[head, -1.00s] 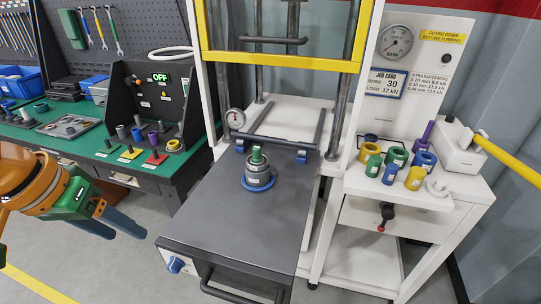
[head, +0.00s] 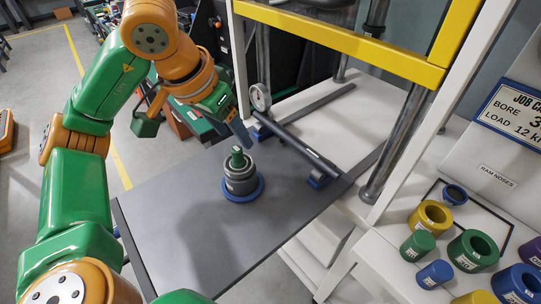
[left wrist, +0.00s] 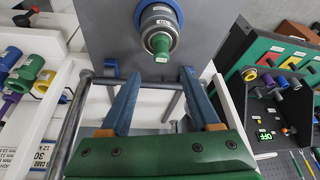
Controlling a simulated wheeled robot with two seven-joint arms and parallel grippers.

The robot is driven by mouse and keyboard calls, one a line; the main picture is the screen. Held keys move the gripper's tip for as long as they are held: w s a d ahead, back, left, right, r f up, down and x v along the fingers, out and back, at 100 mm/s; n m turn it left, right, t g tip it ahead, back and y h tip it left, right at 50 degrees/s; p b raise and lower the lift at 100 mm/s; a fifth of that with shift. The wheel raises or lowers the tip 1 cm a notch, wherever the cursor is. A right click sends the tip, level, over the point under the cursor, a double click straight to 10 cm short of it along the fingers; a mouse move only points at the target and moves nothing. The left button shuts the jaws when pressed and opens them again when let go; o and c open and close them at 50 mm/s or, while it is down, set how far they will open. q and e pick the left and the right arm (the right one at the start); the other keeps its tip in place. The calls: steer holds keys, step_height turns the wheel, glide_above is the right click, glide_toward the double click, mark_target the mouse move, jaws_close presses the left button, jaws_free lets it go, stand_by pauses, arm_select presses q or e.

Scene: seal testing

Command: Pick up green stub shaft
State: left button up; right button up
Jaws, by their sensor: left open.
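The green stub shaft (head: 237,156) stands upright in the top of a grey metal cylinder (head: 240,177), which sits in a blue ring (head: 256,191) on the dark grey plate (head: 190,205). In the left wrist view the green shaft (left wrist: 160,43) points toward the camera, ahead of the fingertips and between their lines. My left gripper (head: 238,132) is just above and beside the shaft in the head view, its fingers partly hidden behind its body. In the left wrist view my left gripper (left wrist: 159,72) is open, with nothing between its blue fingers. My right gripper is not in view.
The yellow guard frame (head: 350,40) stands above. Several coloured rings, including a yellow one (head: 431,217), stand on the white shelf at right. The plate's front part is bare.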

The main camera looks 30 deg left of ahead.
mark_target(235, 150)
arm_select(q)
steer(key=f, duration=0.1)
steer(key=a+f, duration=0.1)
steer(key=shift+s+f, duration=0.25)
steer(key=shift+f, duration=0.1)
steer(key=x, duration=0.3)
steer(key=shift+d+p, duration=0.1)
steer(key=shift+p, duration=0.25)
steer(key=shift+w+d+f, duration=0.2)
steer(key=shift+w+d, duration=0.1)
steer(key=shift+w, duration=0.05)
steer(key=shift+s+a, duration=0.1)
steer(key=shift+s, duration=0.05)
jaws_close()
